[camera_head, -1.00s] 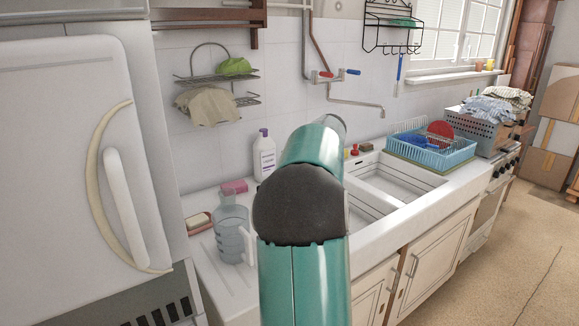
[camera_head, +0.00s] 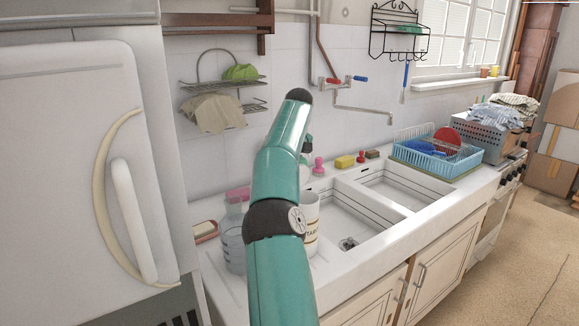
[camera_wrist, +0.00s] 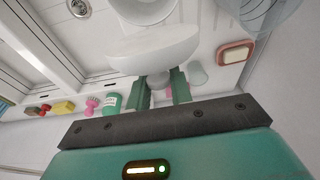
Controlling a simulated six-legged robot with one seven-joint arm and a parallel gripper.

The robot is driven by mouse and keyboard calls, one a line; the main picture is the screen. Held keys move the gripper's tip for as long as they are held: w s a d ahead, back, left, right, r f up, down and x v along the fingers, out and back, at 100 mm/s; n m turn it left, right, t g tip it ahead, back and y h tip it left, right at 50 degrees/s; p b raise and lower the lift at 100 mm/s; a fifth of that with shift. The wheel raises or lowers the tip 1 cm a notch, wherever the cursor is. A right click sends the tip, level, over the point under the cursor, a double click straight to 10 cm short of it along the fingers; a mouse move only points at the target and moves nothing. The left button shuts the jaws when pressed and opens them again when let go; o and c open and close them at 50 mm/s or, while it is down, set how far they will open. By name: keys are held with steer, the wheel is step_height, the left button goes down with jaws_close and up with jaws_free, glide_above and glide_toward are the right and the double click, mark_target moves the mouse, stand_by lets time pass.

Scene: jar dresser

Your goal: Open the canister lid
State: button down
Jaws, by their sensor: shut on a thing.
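A white canister (camera_head: 313,222) with dark lettering stands on the counter left of the sink, partly hidden behind my arm in the head view. In the wrist view the canister (camera_wrist: 150,13) shows at the top edge, with its round rim in sight. The white lid (camera_wrist: 150,48) is nearer the wrist camera and looks apart from the canister and tilted to it. My gripper (camera_wrist: 161,82) is shut on the lid's small knob, with a green finger on each side. The head view hides the gripper and lid behind my arm.
A clear measuring jug (camera_head: 232,245) and a soap dish (camera_head: 205,231) stand left of the canister. The double sink (camera_head: 365,215) lies to the right, with a sponge (camera_head: 345,162) behind it. A blue dish rack (camera_head: 437,158) is farther right. A fridge (camera_head: 75,170) fills the left.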

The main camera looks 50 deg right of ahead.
steer(key=shift+f, duration=0.15)
stand_by(0.3)
steer(key=c, duration=1.3)
jaws_free()
steer(key=shift+o, duration=0.2)
steer(key=shift+r, duration=0.2)
steer(key=shift+v, duration=0.95)
steer(key=shift+w+a+r, duration=0.1)
steer(key=shift+r, duration=0.55)
steer(key=s+a+r, duration=0.1)
steer(key=r, duration=0.1)
steer(key=s+a+r, duration=0.1)
steer(key=r, duration=0.1)
steer(key=s+a+r, duration=0.1)
steer(key=r, duration=0.1)
steer(key=shift+s+a, duration=0.2)
steer(key=shift+a, duration=0.2)
steer(key=s+a+r, duration=0.3)
steer(key=s+a, duration=0.3)
steer(key=shift+a+r, duration=0.2)
steer(key=shift+r, duration=0.1)
